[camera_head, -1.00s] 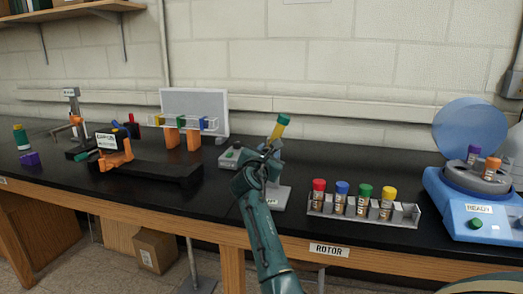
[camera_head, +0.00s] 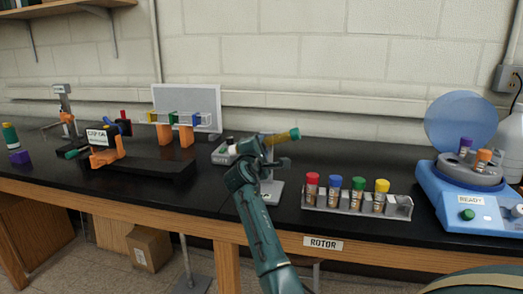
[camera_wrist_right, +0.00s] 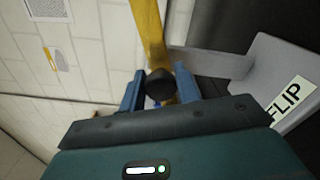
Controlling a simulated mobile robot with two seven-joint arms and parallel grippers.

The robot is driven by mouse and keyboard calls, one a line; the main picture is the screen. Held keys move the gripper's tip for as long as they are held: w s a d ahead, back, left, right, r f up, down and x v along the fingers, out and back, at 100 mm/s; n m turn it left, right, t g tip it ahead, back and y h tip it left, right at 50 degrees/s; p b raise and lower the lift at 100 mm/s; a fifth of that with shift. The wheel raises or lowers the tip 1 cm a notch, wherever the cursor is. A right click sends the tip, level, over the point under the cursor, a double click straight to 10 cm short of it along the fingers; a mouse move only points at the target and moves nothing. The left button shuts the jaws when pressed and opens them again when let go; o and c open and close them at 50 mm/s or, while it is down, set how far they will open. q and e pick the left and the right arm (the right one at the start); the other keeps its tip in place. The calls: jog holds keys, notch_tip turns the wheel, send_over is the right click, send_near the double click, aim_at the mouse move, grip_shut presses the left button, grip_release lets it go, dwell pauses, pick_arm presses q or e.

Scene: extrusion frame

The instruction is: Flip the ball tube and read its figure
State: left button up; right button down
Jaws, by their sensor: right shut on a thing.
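The ball tube (camera_head: 283,138) is yellow with a green end. My right gripper (camera_head: 268,146) is shut on it and holds it above the bench, lying close to level with the green end to the right. In the right wrist view the yellow tube (camera_wrist_right: 149,32) runs up from between the blue fingers (camera_wrist_right: 160,92). A dark round shape shows at its near end; I cannot tell whether it is the ball. A grey stand (camera_head: 271,192) labelled FLIP is below the gripper; its plate (camera_wrist_right: 262,72) shows beside the tube. No figure is legible. My left gripper is not in view.
A rack (camera_head: 355,205) with red, blue, green and yellow capped tubes stands right of the stand. A blue centrifuge (camera_head: 470,205) labelled READY has its lid up. A small grey device (camera_head: 222,155) and an orange-black rig (camera_head: 140,170) are left.

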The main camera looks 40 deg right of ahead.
jog(key=shift+f+m, duration=0.1)
jog(key=shift+m, duration=0.5)
jog(key=c, duration=1.1)
grip_release()
jog(key=shift+a, duration=0.1)
jog(key=b+v, duration=0.1)
jog(key=v, duration=1.2)
jog(key=shift+s, duration=0.1)
jog(key=shift+o, duration=0.2)
